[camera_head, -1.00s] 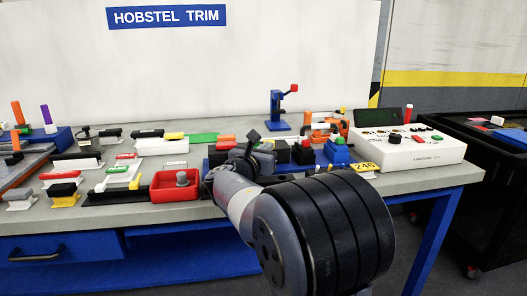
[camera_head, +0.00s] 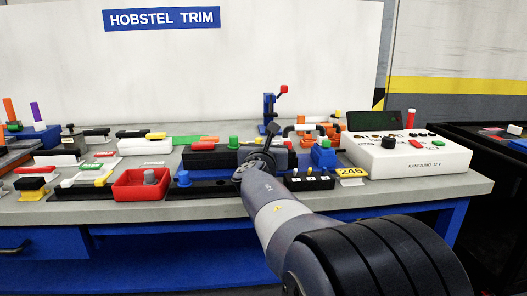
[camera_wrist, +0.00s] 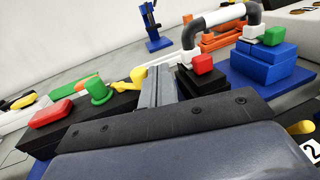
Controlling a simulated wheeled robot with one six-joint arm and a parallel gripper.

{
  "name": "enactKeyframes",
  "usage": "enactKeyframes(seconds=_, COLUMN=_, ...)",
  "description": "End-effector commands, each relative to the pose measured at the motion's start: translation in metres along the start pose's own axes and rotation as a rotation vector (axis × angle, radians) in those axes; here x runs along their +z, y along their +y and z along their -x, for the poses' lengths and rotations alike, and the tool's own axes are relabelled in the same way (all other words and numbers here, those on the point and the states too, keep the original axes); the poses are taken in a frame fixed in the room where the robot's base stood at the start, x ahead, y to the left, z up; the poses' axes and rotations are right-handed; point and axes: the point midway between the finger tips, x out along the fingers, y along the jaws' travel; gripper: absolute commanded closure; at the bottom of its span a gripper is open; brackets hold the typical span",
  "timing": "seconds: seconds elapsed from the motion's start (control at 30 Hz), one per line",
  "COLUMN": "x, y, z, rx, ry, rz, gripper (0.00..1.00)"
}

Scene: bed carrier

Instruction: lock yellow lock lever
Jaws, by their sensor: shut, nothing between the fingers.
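In the wrist view a yellow lever (camera_wrist: 136,77) with a rounded end lies just left of my gripper (camera_wrist: 158,76), beside a green knob on a black block. The gripper's grey fingers are together and hold nothing. I cannot tell whether the fingers touch the lever, and part of it may be hidden behind them.
A red button block (camera_wrist: 202,64) and a blue block with a green top (camera_wrist: 262,62) stand right of the fingers. A red bin (camera_head: 128,197) is at the front left. A white control box (camera_head: 430,160) is at the right. A blue toggle clamp (camera_head: 268,108) stands behind.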

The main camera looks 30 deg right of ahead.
Motion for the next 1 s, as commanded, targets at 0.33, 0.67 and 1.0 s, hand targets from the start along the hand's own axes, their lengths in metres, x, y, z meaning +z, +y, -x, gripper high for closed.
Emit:
enactKeyframes(seconds=0.33, x=0.0002, y=-0.0061, z=-0.0092, rx=-0.011, ry=0.0, rz=0.0, gripper=1.0)
enactKeyframes(seconds=0.67, x=0.0002, y=-0.006, z=-0.009, rx=-0.011, ry=0.0, rz=0.0, gripper=1.0)
enactKeyframes(seconds=1.0, x=0.0002, y=-0.0059, z=-0.009, rx=-0.011, ry=0.0, rz=0.0, gripper=1.0)
